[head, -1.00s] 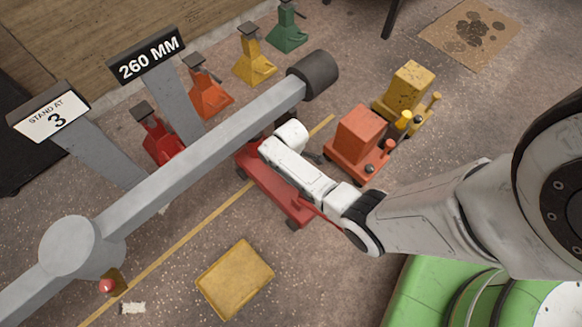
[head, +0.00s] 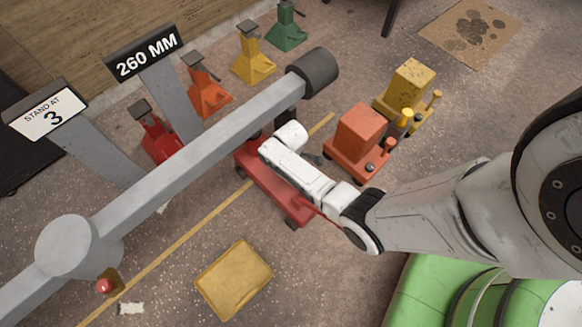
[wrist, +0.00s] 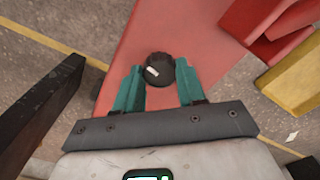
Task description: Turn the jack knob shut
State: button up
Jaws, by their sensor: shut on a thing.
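The red floor jack (head: 262,181) lies under the grey beam in the head view, partly covered by my white wrist. Its red body (wrist: 178,28) fills the middle of the wrist view. The black jack knob (wrist: 159,69) with a white mark sits on that body. My gripper (wrist: 160,80) has its two teal fingers on either side of the knob, shut on it. In the head view my fingers and the knob are hidden behind my wrist.
The grey beam (head: 190,150) crosses above the jack. Orange (head: 359,135) and yellow (head: 408,88) machines stand to its right. Several jack stands, including a red one (head: 160,140), line the back.

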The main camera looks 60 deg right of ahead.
jog(key=shift+c, duration=0.8)
jog(key=m+p, duration=0.1)
jog(key=m, duration=0.2)
jog(key=shift+r, duration=0.15)
jog(key=m+p, duration=0.1)
jog(key=m, duration=0.3)
jog(key=shift+m+p, duration=0.3)
jog(key=shift+p, duration=0.1)
jog(key=m, duration=0.4)
jog(key=shift+p, duration=0.35)
jog(key=shift+m, duration=2.1)
